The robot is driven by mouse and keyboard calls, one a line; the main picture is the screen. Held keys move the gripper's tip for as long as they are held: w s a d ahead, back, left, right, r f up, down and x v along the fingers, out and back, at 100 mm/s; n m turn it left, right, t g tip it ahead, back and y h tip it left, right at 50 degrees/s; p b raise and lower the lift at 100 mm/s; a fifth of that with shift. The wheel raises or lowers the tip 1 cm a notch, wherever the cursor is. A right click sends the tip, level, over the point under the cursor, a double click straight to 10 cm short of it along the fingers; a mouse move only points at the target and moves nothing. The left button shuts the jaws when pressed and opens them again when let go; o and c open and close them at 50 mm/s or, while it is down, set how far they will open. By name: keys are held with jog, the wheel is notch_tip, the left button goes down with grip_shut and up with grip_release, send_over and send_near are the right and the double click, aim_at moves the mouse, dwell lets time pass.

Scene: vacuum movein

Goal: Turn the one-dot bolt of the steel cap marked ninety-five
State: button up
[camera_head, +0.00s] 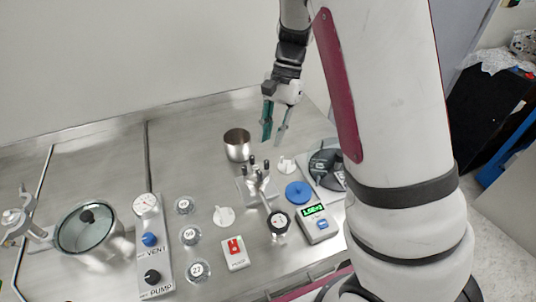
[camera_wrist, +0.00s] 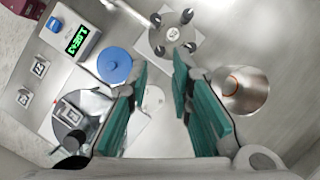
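A steel cap with several dark-topped bolts (camera_head: 246,190) stands mid-table in the head view. In the wrist view its round grey plate (camera_wrist: 148,42) lies at the top centre, with dark bolts around a small pale centre mark. I cannot read the number on that mark, and the dots by the bolts are too small to tell apart. My gripper (camera_head: 273,137) hangs above and behind the cap, pointing down. Its teal fingers, also in the wrist view (camera_wrist: 160,66), are apart with nothing between them. The fingertips are clear of the bolts.
A steel cup (camera_head: 237,150) stands close behind the cap. A blue disc (camera_head: 298,192), a display box (camera_head: 318,226) and a dark round device (camera_head: 327,168) lie to the right. A red-switch box (camera_head: 235,252), pump panel (camera_head: 158,262) and glass-lidded pot (camera_head: 85,230) stand left.

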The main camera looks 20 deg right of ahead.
aim_at(267, 160)
jog(key=x, duration=0.6)
jog(key=shift+a+f, duration=0.1)
jog(key=shift+f, duration=0.15)
grip_shut()
